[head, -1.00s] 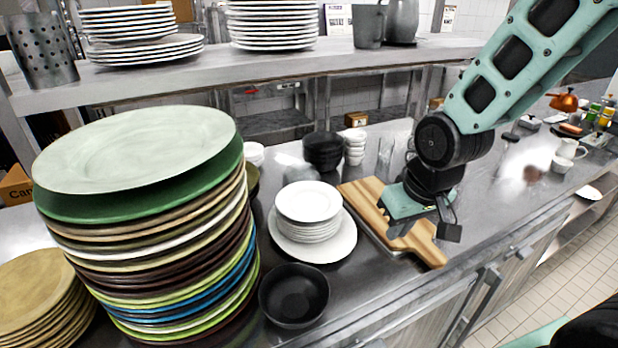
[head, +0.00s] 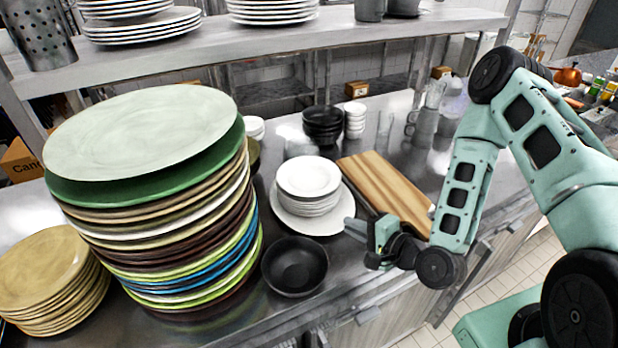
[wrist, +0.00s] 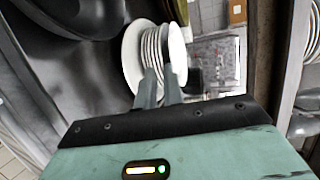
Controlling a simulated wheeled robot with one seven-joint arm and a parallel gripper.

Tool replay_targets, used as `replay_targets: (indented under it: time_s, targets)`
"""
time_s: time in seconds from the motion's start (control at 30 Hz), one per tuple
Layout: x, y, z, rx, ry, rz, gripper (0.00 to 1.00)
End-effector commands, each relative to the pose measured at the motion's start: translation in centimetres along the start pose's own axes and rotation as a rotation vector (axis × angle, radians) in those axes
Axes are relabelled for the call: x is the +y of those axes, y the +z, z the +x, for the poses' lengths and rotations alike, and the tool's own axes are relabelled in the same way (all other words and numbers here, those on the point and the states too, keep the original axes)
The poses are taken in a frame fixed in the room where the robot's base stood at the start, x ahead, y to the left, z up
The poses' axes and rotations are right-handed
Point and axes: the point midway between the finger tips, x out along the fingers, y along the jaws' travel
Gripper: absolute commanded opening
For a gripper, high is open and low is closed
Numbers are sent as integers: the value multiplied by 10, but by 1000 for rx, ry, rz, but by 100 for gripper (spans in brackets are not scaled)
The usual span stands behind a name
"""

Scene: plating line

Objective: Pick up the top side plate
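A stack of small white side plates (head: 311,202) sits on a larger white plate (head: 287,219) on the steel counter. The top side plate (head: 308,175) is bare in the head view. The stack also shows edge-on in the wrist view, with the top side plate (wrist: 178,50) on its right side. My gripper (head: 350,226) is low beside the right front of the larger plate, pointing toward the stack. In the wrist view its two fingers (wrist: 160,88) stand slightly apart with nothing held between them. The fingers overlap the stack in that view; contact cannot be told.
A tall stack of mixed plates (head: 170,235) stands close on the left. A black bowl (head: 295,267) sits in front of the side plates. A wooden board (head: 385,190) lies to the right. Black bowls (head: 323,122) and small white bowls (head: 355,115) stand behind. A shelf (head: 270,45) runs overhead.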

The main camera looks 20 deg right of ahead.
Motion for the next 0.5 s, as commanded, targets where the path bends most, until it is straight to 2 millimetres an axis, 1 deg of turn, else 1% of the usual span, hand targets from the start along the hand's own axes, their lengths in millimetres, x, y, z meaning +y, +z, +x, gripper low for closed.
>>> replay_targets:
  time_s: [0.03, 0.1, 0.23, 0.5]
  targets:
    - [0, 1, -2, 16, -30, 55, 9]
    - [-2, 1, -4, 31, -63, 103, 9]
    - [-1, -1, 0, 41, -88, 133, 9]
    - [0, -3, 29, 41, -89, 126, 9]
